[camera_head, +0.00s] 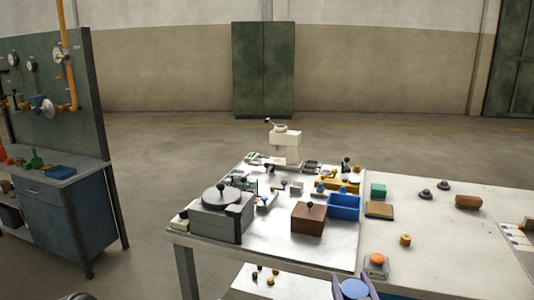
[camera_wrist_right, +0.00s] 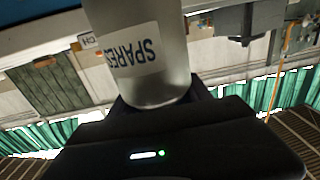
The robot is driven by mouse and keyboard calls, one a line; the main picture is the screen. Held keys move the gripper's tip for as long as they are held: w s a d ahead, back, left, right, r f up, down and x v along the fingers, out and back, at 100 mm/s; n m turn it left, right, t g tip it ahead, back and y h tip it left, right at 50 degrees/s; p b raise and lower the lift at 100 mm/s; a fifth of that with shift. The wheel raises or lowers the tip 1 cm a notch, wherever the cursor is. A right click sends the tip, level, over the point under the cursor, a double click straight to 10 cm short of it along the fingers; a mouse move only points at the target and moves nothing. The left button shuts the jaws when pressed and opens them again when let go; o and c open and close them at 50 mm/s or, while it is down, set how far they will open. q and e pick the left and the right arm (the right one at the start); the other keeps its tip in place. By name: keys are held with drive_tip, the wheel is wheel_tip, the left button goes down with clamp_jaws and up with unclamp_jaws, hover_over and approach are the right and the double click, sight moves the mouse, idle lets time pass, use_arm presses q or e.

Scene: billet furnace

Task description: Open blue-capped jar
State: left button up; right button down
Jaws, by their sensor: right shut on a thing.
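The blue-capped jar shows in the head view as a round blue cap (camera_head: 355,289) at the bottom edge, seen from above. My right gripper (camera_head: 352,280) has a finger on each side of it and is shut on the jar. In the right wrist view the jar (camera_wrist_right: 137,55) is a greyish, translucent cylinder with a white label reading SPARES. Its base is close to the gripper body, and its top is cut off by the frame. My left gripper is not in view.
The workbench (camera_head: 400,262) ahead holds a grey box with a round dark top (camera_head: 222,212), a brown box with a knob (camera_head: 308,219), a blue bin (camera_head: 344,207) and an orange-topped block (camera_head: 376,265). The bench's front right is mostly clear. A blue cabinet (camera_head: 70,222) stands left.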

idle(0.5)
drive_tip(key=s+a+f+n+g+y, duration=0.2)
drive_tip(key=s+a+f+n+y, duration=0.2)
drive_tip(key=a+f, duration=0.3)
drive_tip(key=s+a+f+n+g+y, duration=0.2)
drive_tip(key=s+a+f+n+y, duration=0.2)
drive_tip(key=a+f+y, duration=0.2)
drive_tip(key=shift+a+f+y, duration=0.4)
drive_tip(key=shift+a+y, duration=0.4)
drive_tip(key=shift+a, duration=0.35)
